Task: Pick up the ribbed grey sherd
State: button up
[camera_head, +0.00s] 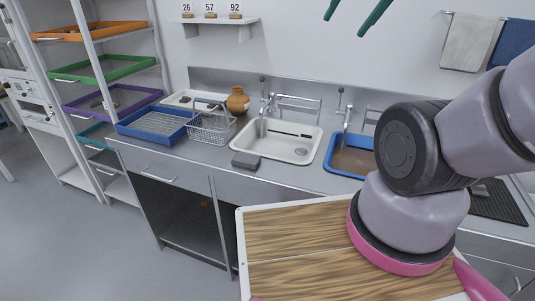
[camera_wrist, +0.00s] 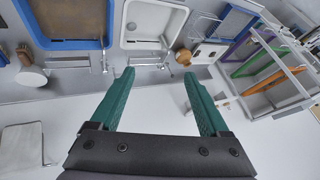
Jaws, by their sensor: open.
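I cannot make out a ribbed grey sherd for certain in either view. Small dark pieces (camera_head: 98,102) lie in the purple tray on the rack, too small to tell their surface. A plain-looking dark grey block (camera_head: 246,160) lies on the counter in front of the white sink. My gripper (camera_head: 356,10) is raised high, its green fingers cut by the top edge of the head view. In the wrist view my gripper (camera_wrist: 159,77) shows two green fingers wide apart with nothing between them. It is well above the counter and away from any piece.
A white sink (camera_head: 290,152) and a blue-rimmed basin (camera_head: 334,172) are set in the counter, with taps behind. A wire basket (camera_head: 211,132), blue tray (camera_head: 130,127) and orange jar (camera_head: 237,103) stand left. A wood-topped tray (camera_head: 290,245) is in front. A wall shelf (camera_head: 215,20) holds numbered cards.

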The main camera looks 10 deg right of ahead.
aim_at(480, 191)
jog(key=k+l+z, duration=0.1)
jog(key=z, duration=0.6)
jog(key=k+l+z, duration=0.1)
jog(key=z, duration=0.25)
jog(key=l, duration=0.1)
